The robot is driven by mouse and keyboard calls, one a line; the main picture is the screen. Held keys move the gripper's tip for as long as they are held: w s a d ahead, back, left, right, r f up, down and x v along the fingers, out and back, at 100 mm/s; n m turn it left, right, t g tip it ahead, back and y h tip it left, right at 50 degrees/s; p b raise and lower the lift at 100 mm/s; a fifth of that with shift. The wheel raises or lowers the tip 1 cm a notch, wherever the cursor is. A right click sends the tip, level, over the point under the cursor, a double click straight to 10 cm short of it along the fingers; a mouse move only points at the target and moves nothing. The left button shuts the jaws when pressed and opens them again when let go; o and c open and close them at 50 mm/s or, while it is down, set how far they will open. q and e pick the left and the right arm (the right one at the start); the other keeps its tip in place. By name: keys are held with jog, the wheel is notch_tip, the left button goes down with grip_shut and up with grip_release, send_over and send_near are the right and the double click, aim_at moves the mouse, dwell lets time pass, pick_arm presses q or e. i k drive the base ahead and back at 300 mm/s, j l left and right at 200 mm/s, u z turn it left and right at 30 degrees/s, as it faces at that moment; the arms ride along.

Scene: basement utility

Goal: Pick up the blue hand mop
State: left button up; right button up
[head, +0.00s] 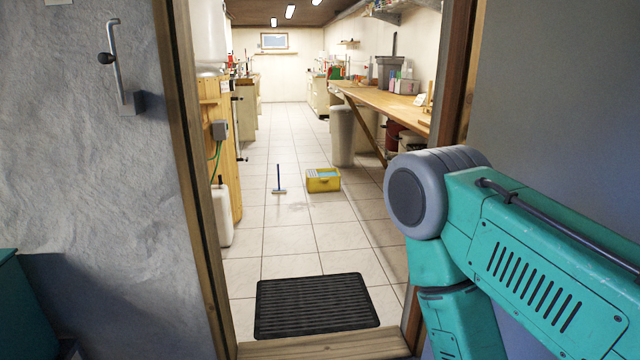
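A blue hand mop (279,179) stands out on the tiled floor beyond the doorway, its thin handle upright and its flat head on the floor. It is a little left of a yellow bucket (323,184) with something light blue or grey in its top. The mop and bucket are apart. My teal right arm fills the lower right of the head view, in front of the door frame. Neither of my grippers is in view. The mop is well beyond the arm.
A wooden door frame (186,190) bounds the opening. A black mat (316,306) lies just inside the sill. A wooden workbench (389,103) runs along the right; a white container (222,215) stands at left. The tiled floor between mat and mop is clear.

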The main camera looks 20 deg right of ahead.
aim_at(274, 191)
jog(key=i+l+z, duration=0.25)
jog(key=i, duration=0.25)
jog(key=i+z, duration=0.3)
jog(key=i, duration=0.25)
jog(key=i+z, duration=0.1)
jog(key=i, duration=3.85)
jog(key=i+l+u, duration=0.1)
jog(key=i+u, duration=0.3)
jog(key=i+l+u, duration=0.3)
jog(key=i+u, duration=0.15)
jog(key=i, duration=0.15)
jog(key=i+l+u, duration=0.85)
jog(key=l, duration=0.15)
jog(key=i+l+u, duration=0.2)
jog(key=l+u, duration=0.2)
jog(key=l, duration=0.2)
jog(key=i+l+u, duration=0.15)
jog(key=l+u, duration=0.25)
jog(key=l, duration=0.35)
